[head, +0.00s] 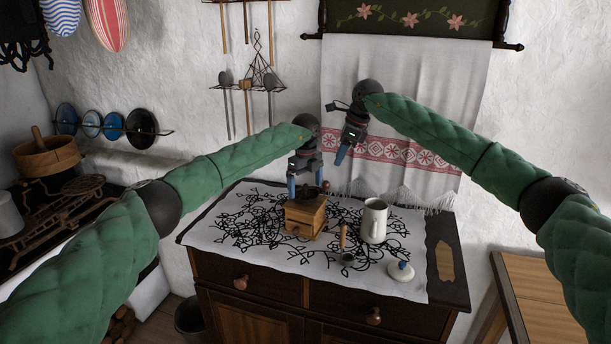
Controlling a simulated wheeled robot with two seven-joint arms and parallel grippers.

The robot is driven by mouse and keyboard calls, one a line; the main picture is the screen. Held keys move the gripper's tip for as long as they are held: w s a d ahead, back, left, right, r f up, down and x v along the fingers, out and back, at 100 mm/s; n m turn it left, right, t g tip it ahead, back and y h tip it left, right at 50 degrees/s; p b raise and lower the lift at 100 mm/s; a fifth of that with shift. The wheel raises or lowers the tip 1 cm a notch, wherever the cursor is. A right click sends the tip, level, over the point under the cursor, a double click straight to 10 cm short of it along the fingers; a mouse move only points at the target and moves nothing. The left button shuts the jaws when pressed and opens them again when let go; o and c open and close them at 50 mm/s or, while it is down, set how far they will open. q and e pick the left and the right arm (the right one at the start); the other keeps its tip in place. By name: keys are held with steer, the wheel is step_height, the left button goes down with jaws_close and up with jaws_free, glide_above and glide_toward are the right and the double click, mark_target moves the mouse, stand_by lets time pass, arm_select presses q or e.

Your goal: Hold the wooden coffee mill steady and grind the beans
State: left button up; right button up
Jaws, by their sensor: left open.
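The wooden coffee mill (304,217) stands upright on the cloth-covered cabinet, with a small drawer knob on its front and a dark metal top. A small brown knob shows at the right of its top, probably the crank's. My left gripper (305,184) is open, pointing down at the mill's top with its blue fingers apart. I cannot tell whether they touch the mill. My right gripper (341,156) hangs higher, behind and right of the mill, in front of the hanging towel. Its fingers overlap in this view, and nothing shows in them. No beans are visible.
A pale enamel jug (374,222) stands right of the mill. A scoop (346,258) and a white lid with a blue knob (400,271) lie in front of it. The patterned cloth (240,236) is otherwise clear. A white towel (405,100) hangs behind.

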arm_select(q)
steer(key=shift+f, duration=1.3)
steer(key=c, duration=1.6)
